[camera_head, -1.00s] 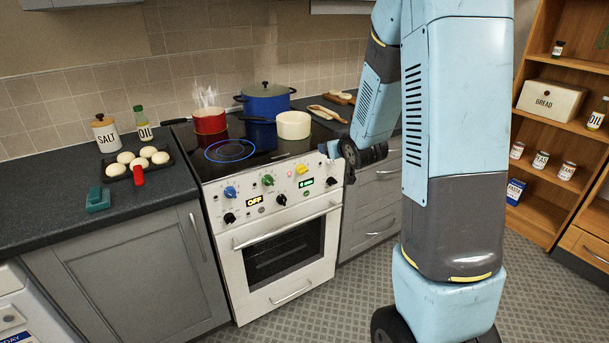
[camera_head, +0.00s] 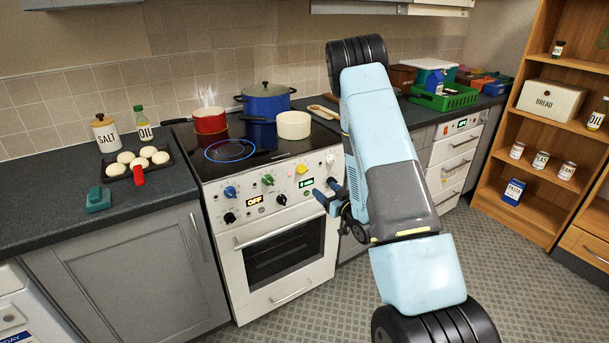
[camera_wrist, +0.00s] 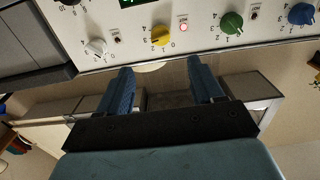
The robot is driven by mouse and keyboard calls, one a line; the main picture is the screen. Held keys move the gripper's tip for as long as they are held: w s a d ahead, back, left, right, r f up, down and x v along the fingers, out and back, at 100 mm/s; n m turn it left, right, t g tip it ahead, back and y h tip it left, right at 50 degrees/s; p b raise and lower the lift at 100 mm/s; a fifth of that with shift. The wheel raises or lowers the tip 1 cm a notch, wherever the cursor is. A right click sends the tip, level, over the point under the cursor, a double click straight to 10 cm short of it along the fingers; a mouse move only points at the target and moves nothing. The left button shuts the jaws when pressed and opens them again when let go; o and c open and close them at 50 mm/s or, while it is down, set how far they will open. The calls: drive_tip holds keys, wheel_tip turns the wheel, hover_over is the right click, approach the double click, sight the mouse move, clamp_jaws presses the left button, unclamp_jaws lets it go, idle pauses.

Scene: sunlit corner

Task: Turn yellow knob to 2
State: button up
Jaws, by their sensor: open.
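The yellow knob (camera_head: 302,169) is on the white stove's front panel, right of the green knob (camera_head: 267,180). It also shows near the top of the wrist view (camera_wrist: 160,35), with printed numbers around it; I cannot tell which number it points to. My gripper (camera_head: 325,197) is in front of the right part of the stove, lower than the yellow knob. In the wrist view its two blue fingers (camera_wrist: 162,84) are apart with nothing between them. The yellow knob is beyond the fingertips, roughly in line with the gap and not touched.
A white knob (camera_wrist: 97,46) and a blue knob (camera_wrist: 301,13) are on the same panel. A lit red light (camera_wrist: 183,27) is beside the yellow knob. A red pot (camera_head: 210,122), a blue pot (camera_head: 266,100) and a cream pot (camera_head: 293,125) stand on the hob.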

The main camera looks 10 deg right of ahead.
sight(304, 173)
drive_tip(key=x, duration=1.3)
drive_tip(key=shift+w, duration=0.35)
drive_tip(key=shift+a+f, duration=0.1)
drive_tip(key=shift+a, duration=0.05)
drive_tip(key=shift+c, duration=0.2)
drive_tip(key=c, duration=0.9)
drive_tip(key=shift+a, duration=0.3)
drive_tip(key=shift+c, duration=0.5)
drive_tip(key=shift+d, duration=0.25)
